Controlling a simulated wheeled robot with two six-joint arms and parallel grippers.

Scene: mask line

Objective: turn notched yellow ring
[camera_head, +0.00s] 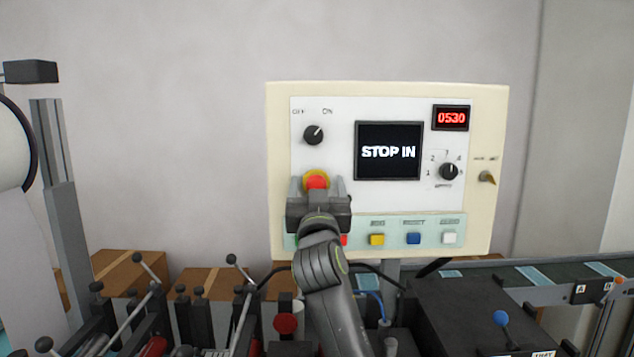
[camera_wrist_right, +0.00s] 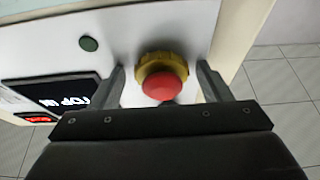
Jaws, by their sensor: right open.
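The notched yellow ring (camera_head: 317,174) sits on the control panel around a red mushroom button (camera_head: 316,183), at the panel's lower left. In the right wrist view the yellow ring (camera_wrist_right: 153,66) shows behind the red button (camera_wrist_right: 165,83), with its notched edge visible. My right gripper (camera_head: 316,186) is in front of the panel with its fingers on either side of the ring and button. In the wrist view the right gripper (camera_wrist_right: 165,85) is open, with gaps between its fingers and the ring. My left gripper is not in view.
The cream control panel (camera_head: 391,92) has a STOP IN screen (camera_head: 388,150), a black OFF/ON knob (camera_head: 313,135), a numbered knob (camera_head: 449,172) and several coloured buttons below. Levers (camera_head: 150,270) crowd the lower left. A conveyor (camera_head: 500,274) runs at right.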

